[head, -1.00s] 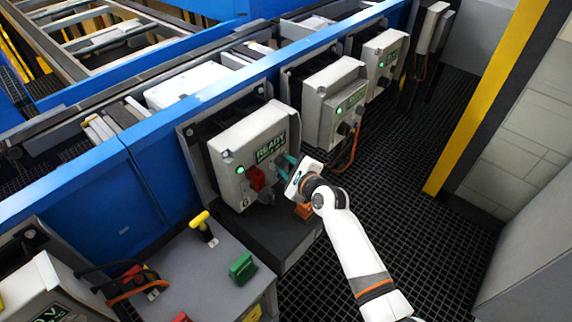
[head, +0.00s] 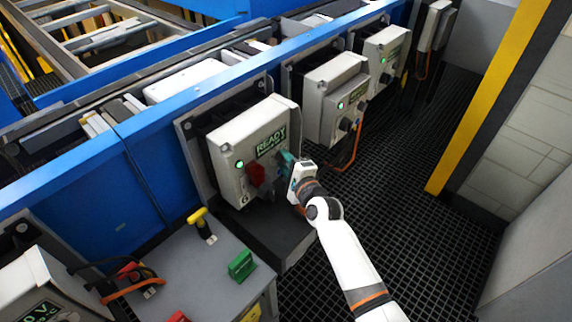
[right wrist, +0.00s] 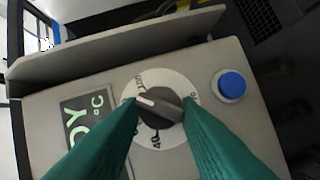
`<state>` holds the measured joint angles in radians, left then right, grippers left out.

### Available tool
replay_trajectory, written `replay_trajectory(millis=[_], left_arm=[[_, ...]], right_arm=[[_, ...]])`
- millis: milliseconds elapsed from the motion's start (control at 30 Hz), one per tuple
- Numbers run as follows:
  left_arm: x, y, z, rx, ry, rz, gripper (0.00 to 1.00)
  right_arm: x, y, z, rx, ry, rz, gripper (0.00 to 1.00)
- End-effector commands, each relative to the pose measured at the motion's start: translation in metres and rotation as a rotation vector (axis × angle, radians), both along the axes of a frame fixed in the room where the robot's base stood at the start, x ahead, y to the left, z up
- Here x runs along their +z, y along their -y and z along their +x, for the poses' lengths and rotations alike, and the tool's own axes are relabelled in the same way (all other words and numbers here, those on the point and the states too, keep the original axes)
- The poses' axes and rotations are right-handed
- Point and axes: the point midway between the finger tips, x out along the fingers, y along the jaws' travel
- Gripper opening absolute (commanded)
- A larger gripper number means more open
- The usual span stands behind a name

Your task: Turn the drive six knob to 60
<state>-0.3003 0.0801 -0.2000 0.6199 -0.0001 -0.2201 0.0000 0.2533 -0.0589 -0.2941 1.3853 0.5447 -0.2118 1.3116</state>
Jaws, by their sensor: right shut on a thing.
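The drive six box (head: 228,160) is a light grey unit marked 6, with a lit green lamp (head: 240,164) and a READY display (head: 271,142). My right gripper (head: 287,162) is at the right part of its front face. In the right wrist view the dark grey knob (right wrist: 160,106) sits on a white numbered dial (right wrist: 165,77). My green fingers are shut on the knob, one on each side. The knob's pale pointer mark points left in that view. A 40 shows below the knob; other numbers are partly hidden by the fingers. My left gripper is not in view.
A red handle (head: 255,173) is left of my gripper on the same box. A blue button (right wrist: 231,85) is right of the dial. Similar boxes (head: 325,92) stand farther along the blue rail. A bench with a green block (head: 241,264) and yellow-handled part (head: 199,217) is at lower left.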

Motion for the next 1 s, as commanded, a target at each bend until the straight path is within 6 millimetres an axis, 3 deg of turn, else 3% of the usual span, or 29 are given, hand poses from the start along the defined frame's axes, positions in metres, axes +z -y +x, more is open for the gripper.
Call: replay_trajectory(millis=[200,767,800,900,1000], left_arm=[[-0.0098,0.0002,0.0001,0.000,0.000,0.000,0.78],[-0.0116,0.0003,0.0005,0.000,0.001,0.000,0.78],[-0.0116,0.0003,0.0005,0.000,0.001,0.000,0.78],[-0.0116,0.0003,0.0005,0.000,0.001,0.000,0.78],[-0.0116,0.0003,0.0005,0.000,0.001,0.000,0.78]], right_arm=[[-0.0032,-0.0002,-0.0005,0.000,0.062,-0.064,0.07],[-0.0022,-0.0001,-0.0005,0.001,0.087,-0.090,0.07],[-0.0022,-0.0001,-0.0005,0.001,0.087,-0.090,0.33],[-0.0021,-0.0001,-0.0005,0.000,0.087,-0.090,0.49],[-0.0020,-0.0002,-0.0004,0.000,0.087,-0.090,0.50]])
